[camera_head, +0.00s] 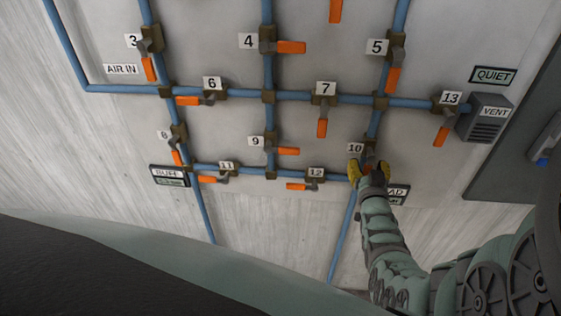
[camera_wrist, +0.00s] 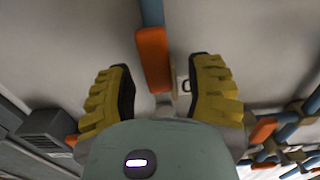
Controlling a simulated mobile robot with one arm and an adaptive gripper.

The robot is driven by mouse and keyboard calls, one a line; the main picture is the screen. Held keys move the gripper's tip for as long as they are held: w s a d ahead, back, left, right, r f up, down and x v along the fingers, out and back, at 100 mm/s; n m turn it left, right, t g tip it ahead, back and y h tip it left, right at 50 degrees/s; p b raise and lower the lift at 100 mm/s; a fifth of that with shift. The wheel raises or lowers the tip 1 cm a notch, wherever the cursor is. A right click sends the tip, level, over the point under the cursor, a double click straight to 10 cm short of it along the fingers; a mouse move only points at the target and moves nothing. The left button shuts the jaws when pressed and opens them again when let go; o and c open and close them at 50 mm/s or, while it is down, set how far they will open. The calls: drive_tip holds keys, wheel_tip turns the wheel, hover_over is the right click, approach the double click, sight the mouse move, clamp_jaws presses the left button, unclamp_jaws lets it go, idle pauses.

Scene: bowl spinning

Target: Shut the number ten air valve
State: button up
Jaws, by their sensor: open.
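The number ten air valve sits on the wall panel below the label 10 (camera_head: 356,148), partly hidden by my gripper in the head view. In the wrist view its orange handle (camera_wrist: 153,60) stands between my two yellow fingers and lies roughly in line with the blue pipe (camera_wrist: 152,12). Part of the label (camera_wrist: 186,86) shows beside it. My gripper (camera_head: 369,170) is open at this valve. In the wrist view my gripper (camera_wrist: 164,85) has a finger on each side of the handle, with gaps visible; I cannot tell whether either touches it.
Other orange-handled valves surround it: valve 7 (camera_head: 322,126) up and left, valve 12 (camera_head: 298,187) down and left, valve 13 (camera_head: 441,134) to the right. A grey vent box (camera_head: 487,116) and a dark cabinet (camera_head: 520,140) stand at the right.

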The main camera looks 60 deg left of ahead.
clamp_jaws()
idle(0.5)
